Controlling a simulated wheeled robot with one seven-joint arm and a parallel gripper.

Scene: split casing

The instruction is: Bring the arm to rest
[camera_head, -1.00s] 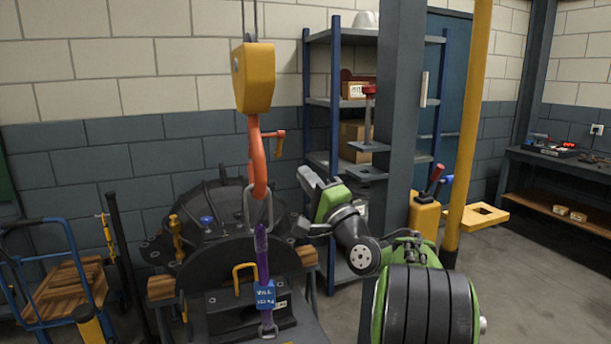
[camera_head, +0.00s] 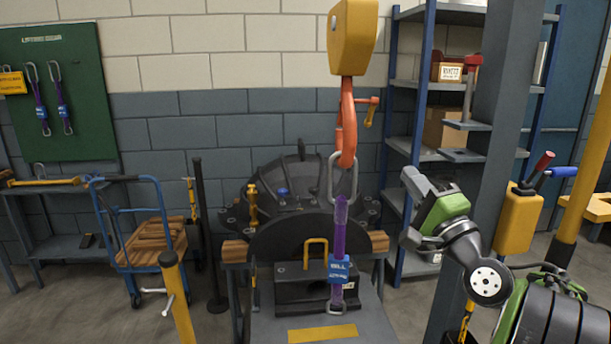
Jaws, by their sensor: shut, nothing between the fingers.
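My arm is at the right of the head view, folded, with green and dark links. My gripper (camera_head: 412,181) is at its upper end, a grey part pointing up and left. It is shut and empty, in the air right of the hanging hook and apart from it. The orange hook (camera_head: 347,125) hangs from a yellow hoist block (camera_head: 353,38). A metal link (camera_head: 342,181) hangs in the hook, with a purple sling (camera_head: 339,228) below it. The sling carries a blue tag (camera_head: 341,271) and reaches down to a dark block with a yellow handle (camera_head: 316,251).
A dark round casing (camera_head: 290,190) stands behind the block. A blue shelf rack (camera_head: 422,105) and a grey column (camera_head: 497,150) are close to my arm. A yellow post (camera_head: 178,298), a blue trolley (camera_head: 140,235) and a green sling board (camera_head: 60,95) are at left.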

